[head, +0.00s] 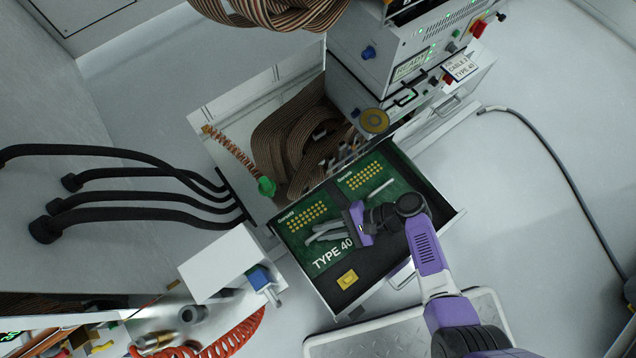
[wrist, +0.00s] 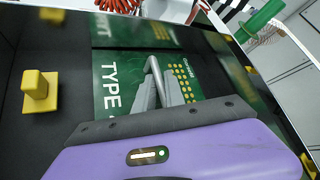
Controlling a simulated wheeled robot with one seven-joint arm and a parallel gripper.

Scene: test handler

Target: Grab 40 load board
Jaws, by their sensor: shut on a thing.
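The type 40 load board (head: 325,262) is a green board with gold contacts and white lettering, lying in the open drawer (head: 372,283). It also shows in the wrist view (wrist: 108,88), where the lettering is partly covered by my gripper. My gripper (head: 316,235) reaches in from the right over the board. In the wrist view its grey fingers (wrist: 160,92) are shut on a light bar-like handle on the board. Whether the board is lifted off the drawer floor I cannot tell.
A second green board (head: 362,175) with a light handle lies further back in the drawer. A yellow block (head: 347,279) sits near the drawer front. Behind stand brown ribbon cables (head: 290,135) and a green knob (head: 266,187). A tester cabinet (head: 385,60) rises at the back.

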